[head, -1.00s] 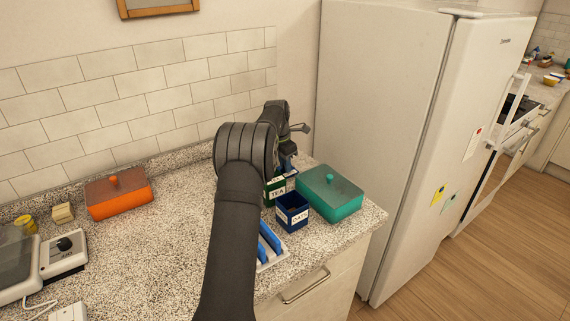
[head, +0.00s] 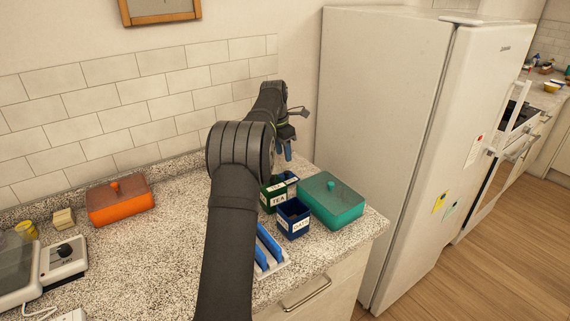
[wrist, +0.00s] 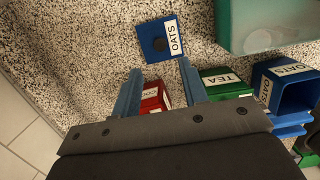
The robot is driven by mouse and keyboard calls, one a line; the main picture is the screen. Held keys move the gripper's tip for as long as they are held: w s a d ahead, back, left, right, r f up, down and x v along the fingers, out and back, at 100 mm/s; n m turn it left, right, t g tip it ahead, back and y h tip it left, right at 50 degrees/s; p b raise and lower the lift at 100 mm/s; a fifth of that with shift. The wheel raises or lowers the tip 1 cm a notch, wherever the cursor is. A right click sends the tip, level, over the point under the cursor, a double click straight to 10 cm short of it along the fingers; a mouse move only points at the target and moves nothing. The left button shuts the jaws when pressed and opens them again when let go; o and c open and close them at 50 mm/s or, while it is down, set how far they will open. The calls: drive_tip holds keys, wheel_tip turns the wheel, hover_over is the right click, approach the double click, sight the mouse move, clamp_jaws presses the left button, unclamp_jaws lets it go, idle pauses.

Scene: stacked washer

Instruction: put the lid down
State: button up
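The blue lid (wrist: 152,32), square with a dark round knob and a white OATS label, lies on the counter in the wrist view, just past my fingertips. My gripper (wrist: 158,66) is open, its two blue fingers apart with nothing between them. In the head view my gripper (head: 286,152) hangs above the back right of the counter. The blue OATS canister (head: 293,219) stands uncovered in front of the green TEA canister (head: 272,198). The open OATS canister also shows at the right of the wrist view (wrist: 293,97).
A red canister (wrist: 152,99) stands near my fingers in the wrist view. A teal lidded box (head: 335,205) is right of the canisters, by the fridge (head: 385,110). A rack with blue pieces (head: 266,252) is in front. An orange box (head: 120,206) stands left; counter between is clear.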

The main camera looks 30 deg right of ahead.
sight(286, 172)
drive_tip(key=shift+a+r, duration=0.15)
drive_tip(key=shift+r, duration=0.7)
drive_tip(key=shift+a+r, duration=0.1)
drive_tip(key=shift+r, duration=0.75)
drive_tip(key=f, duration=0.4)
drive_tip(key=d+f, duration=0.1)
drive_tip(key=f, duration=0.7)
drive_tip(key=shift+d+f, duration=0.3)
drive_tip(key=shift+d, duration=0.1)
wheel_tip(286, 172, up, 3)
drive_tip(key=shift+r, duration=0.75)
